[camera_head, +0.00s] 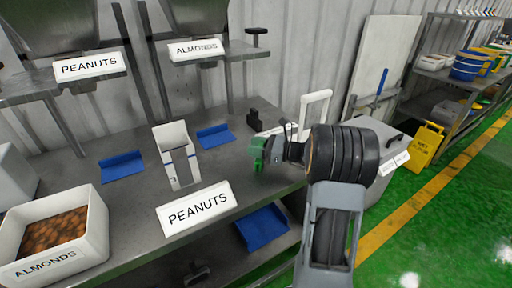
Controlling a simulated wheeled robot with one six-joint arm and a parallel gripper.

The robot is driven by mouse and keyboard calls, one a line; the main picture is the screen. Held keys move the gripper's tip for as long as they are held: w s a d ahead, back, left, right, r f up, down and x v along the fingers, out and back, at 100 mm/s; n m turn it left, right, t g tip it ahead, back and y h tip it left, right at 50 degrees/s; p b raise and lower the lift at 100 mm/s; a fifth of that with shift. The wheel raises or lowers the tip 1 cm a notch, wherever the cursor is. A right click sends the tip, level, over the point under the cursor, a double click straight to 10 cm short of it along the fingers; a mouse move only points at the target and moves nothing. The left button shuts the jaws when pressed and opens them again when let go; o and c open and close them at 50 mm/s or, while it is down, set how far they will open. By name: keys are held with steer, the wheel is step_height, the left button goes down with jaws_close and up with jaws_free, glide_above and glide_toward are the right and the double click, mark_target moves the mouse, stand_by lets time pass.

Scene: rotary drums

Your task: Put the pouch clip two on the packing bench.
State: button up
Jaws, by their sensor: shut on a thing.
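My gripper (270,155) is over the right part of the grey metal bench, in the middle of the view. It is shut on a small green thing (258,149), which looks like a pouch clip. No number can be read on it, and the jaws and wrist hide part of it. I cannot tell whether it touches the bench top. The metal bench (130,190) runs across the left half; no label names it as the packing bench.
A white holder (174,150) stands between two blue pieces (123,166) (214,136). A white bin of almonds (92,231) is at front left. PEANUTS (197,209) and ALMONDS (196,49) signs stand nearby. A yellow floor sign (426,146) and a loaded shelf are at right.

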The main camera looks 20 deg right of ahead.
steer(key=shift+f, duration=0.15)
steer(key=o, duration=0.9)
